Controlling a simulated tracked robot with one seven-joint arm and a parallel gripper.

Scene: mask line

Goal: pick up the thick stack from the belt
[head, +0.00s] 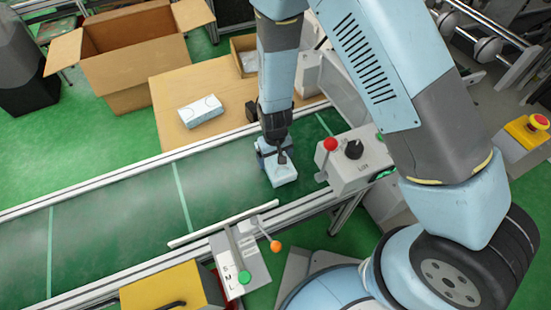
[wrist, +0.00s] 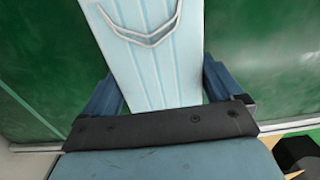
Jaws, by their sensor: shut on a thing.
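The thick stack (head: 283,174) is a pale blue and white block of masks on the green belt (head: 120,222), near the belt's right end. In the wrist view the stack (wrist: 155,70) shows its light blue pleated face with a curved white ear loop. My gripper (head: 274,152) points down over the stack in the head view. In the wrist view its two blue fingers (wrist: 162,95) stand on either side of the stack, shut on it. Whether the stack's underside touches the belt cannot be told.
A grey control box (head: 348,160) with a red button stands right of the stack. A guide rail (head: 222,224) and lever box (head: 240,262) stand at the near edge. An open carton (head: 130,55) stands beyond.

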